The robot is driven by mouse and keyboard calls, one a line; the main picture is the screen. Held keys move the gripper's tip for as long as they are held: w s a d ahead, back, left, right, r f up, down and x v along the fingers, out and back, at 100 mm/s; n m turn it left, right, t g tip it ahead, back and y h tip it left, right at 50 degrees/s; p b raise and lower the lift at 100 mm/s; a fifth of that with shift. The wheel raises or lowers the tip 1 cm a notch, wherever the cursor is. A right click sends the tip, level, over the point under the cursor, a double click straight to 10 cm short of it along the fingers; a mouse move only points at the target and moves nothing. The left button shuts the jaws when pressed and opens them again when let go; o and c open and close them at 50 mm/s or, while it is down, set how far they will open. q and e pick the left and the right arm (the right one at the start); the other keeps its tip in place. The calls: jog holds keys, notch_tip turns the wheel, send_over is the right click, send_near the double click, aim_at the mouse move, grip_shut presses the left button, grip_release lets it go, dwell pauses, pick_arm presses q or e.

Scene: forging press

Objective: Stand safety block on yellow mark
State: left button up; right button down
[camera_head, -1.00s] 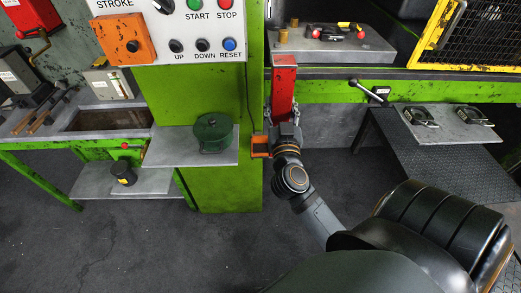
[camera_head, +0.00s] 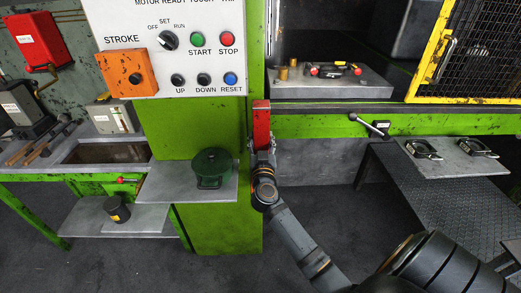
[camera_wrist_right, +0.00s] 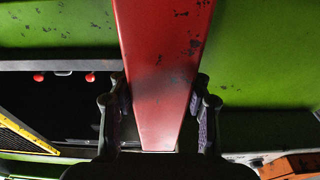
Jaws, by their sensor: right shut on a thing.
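The safety block looks to be the long red bar (camera_head: 262,124) with chipped paint, in front of the green press column. It fills the middle of the right wrist view (camera_wrist_right: 162,70). My right gripper (camera_head: 262,154) is shut on the bar, with a finger pressed on each side of it in the wrist view (camera_wrist_right: 160,105). The bar's lower part is hidden by the gripper in the head view. I cannot make out the yellow mark. My left gripper is not in view.
The press bed (camera_head: 330,90) behind carries brass pieces and a red-knobbed part. A green pot (camera_head: 211,168) stands on the shelf left of the bar. A control panel (camera_head: 170,50) hangs above. A yellow mesh guard (camera_head: 465,50) is at the right.

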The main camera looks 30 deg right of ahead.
aim_at(261, 147)
jog(key=f+b, duration=0.2)
jog(key=f, duration=0.1)
jog(key=shift+w+f, duration=0.2)
jog(key=shift+r, duration=0.1)
jog(key=c, duration=1)
grip_release()
jog(key=shift+f, duration=0.3)
jog(key=o, duration=0.4)
jog(key=shift+s, duration=0.1)
